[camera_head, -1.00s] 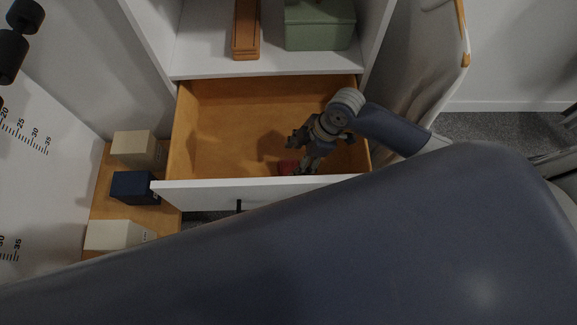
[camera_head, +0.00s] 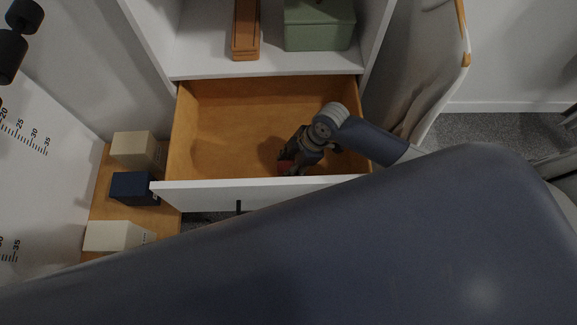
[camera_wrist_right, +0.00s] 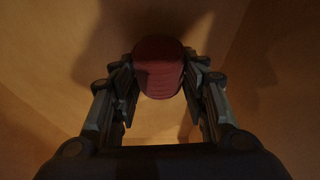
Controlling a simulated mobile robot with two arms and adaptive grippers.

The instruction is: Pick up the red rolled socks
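The red rolled socks (camera_wrist_right: 158,68) lie in the open drawer, between the two fingers of my right gripper (camera_wrist_right: 160,80) in the right wrist view. A finger stands close on each side of them, with what looks like a narrow gap. In the head view the socks (camera_head: 285,167) are a small red patch near the drawer's front panel, mostly hidden by my right gripper (camera_head: 290,160). The right gripper reaches down into the drawer and looks open around the socks. My left gripper is not in view.
The wooden drawer (camera_head: 225,120) is otherwise empty on its left side. Its white front panel (camera_head: 200,195) stands close to the gripper. A shelf above holds a green box (camera_head: 320,28) and an orange-brown object (camera_head: 246,30). Several small boxes (camera_head: 135,188) stand at left.

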